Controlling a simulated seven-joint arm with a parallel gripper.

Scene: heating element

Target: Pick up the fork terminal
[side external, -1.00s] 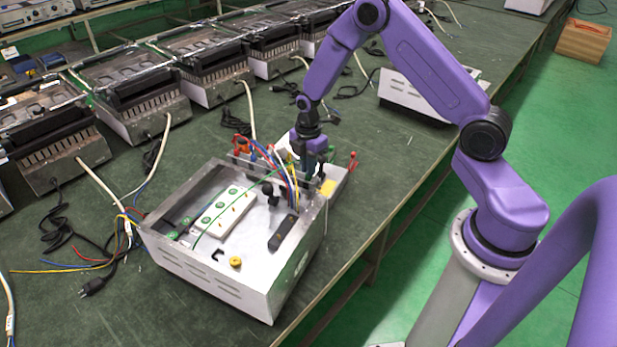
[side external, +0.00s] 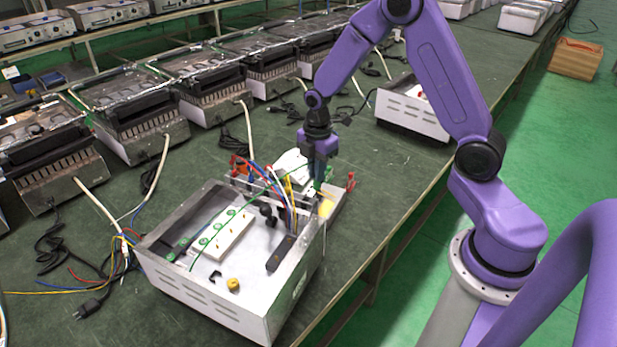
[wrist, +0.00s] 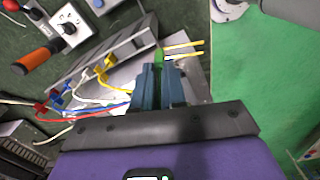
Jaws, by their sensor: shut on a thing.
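My gripper (side external: 318,182) points down just behind the back wall of the open metal box (side external: 230,310). In the wrist view its two dark blue fingers (wrist: 159,72) are close together, with a small green piece (wrist: 158,55) between their tips. I take this to be the fork terminal end of the green wire (side external: 234,214), which curves from inside the box up to my gripper. The fork shape itself is too small and hidden to make out.
Red, blue and yellow wires (side external: 280,184) bunch at the box's back wall, close to my gripper. A yellow knob (side external: 233,285) sits on the box floor. An orange-handled screwdriver (wrist: 38,58) shows in the wrist view.

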